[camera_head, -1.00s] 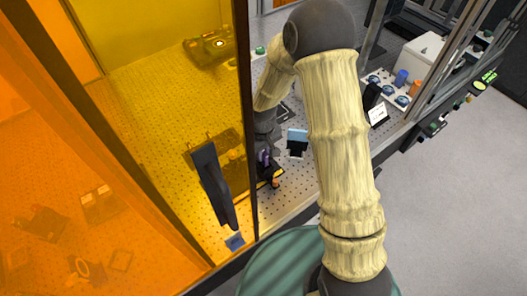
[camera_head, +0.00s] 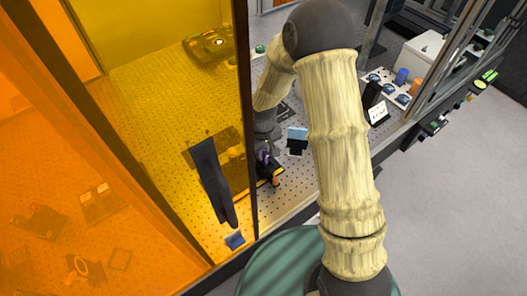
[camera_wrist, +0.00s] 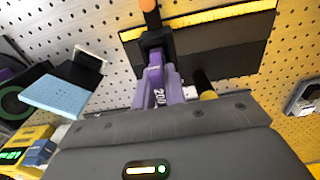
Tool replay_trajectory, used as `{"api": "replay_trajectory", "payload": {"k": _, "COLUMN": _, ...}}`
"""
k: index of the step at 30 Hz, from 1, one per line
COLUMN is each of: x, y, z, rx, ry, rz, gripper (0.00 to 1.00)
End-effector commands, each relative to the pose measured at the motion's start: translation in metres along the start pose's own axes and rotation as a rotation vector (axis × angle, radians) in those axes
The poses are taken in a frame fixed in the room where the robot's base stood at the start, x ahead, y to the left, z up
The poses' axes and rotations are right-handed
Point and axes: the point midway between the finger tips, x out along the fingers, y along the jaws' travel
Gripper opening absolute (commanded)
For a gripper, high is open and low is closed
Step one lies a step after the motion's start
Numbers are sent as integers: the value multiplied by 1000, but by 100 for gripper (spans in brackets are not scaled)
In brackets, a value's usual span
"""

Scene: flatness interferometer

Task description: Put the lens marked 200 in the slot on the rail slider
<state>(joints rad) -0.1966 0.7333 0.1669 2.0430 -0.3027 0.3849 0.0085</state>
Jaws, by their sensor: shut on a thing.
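My gripper (camera_wrist: 163,74) points away from the wrist camera, with purple fingers close together. It is shut on the lens marked 200 (camera_wrist: 158,97), whose white label shows between the fingers; the glass itself is mostly hidden. Just beyond the fingertips stands the black rail slider (camera_wrist: 154,40) with an orange knob (camera_wrist: 148,5). The fingertips overlap the slider in this view, and I cannot tell whether the lens is inside the slot. In the head view the slider's orange knob (camera_head: 276,182) shows below my purple gripper (camera_head: 263,153), beside the enclosure's edge.
A light blue-topped block (camera_wrist: 58,95) stands left of my gripper, also in the head view (camera_head: 297,134). An amber panel (camera_head: 150,120) with a dark upright edge is close on the left. Blue and orange items (camera_head: 402,77) stand at the back right.

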Motion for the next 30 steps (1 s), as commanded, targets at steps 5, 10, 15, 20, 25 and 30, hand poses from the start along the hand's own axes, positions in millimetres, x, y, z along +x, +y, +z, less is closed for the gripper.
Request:
{"api": "replay_trajectory", "payload": {"k": 5, "x": 5, "y": -1, "z": 1, "rx": 0, "ry": -4, "rz": -2, "gripper": 0}}
{"api": "replay_trajectory", "payload": {"k": 10, "x": 6, "y": -1, "z": 2, "rx": 0, "ry": -7, "rz": -3, "gripper": 0}}
{"api": "replay_trajectory", "payload": {"k": 15, "x": 7, "y": -1, "z": 3, "rx": -1, "ry": -9, "rz": -3, "gripper": 24}}
{"api": "replay_trajectory", "payload": {"k": 20, "x": 6, "y": -1, "z": 3, "rx": 0, "ry": -9, "rz": -3, "gripper": 37}}
{"api": "replay_trajectory", "payload": {"k": 25, "x": 5, "y": -1, "z": 2, "rx": 0, "ry": -6, "rz": -2, "gripper": 37}}
{"api": "replay_trajectory", "payload": {"k": 30, "x": -3, "y": 0, "z": 1, "rx": 0, "ry": -4, "rz": -2, "gripper": 37}}
